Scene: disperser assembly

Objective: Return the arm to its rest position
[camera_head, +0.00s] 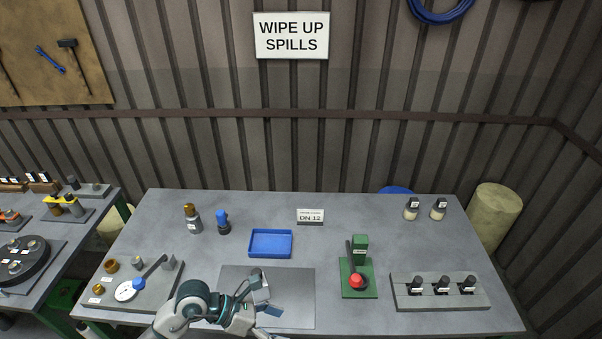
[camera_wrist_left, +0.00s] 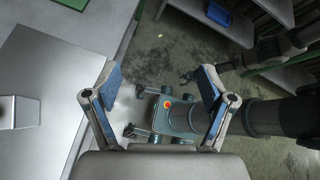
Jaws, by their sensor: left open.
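My left arm comes in from the lower left in the head view. Its gripper (camera_head: 268,304) is above the front edge of the grey mat (camera_head: 300,280) on the table. In the left wrist view the gripper (camera_wrist_left: 160,82) has its two fingers spread wide with nothing between them. Beyond the fingers are the floor and my own base. My right gripper does not show clearly in the head view; a dark arm link of mine shows at the right of the wrist view.
The table (camera_head: 340,210) holds a blue tray (camera_head: 270,243), a green press (camera_head: 359,275) with a red knob, a grey rack (camera_head: 440,300) with several black-topped parts, and a left fixture plate (camera_head: 160,295). Two bottles (camera_head: 193,220) (camera_head: 223,224) stand at the back left.

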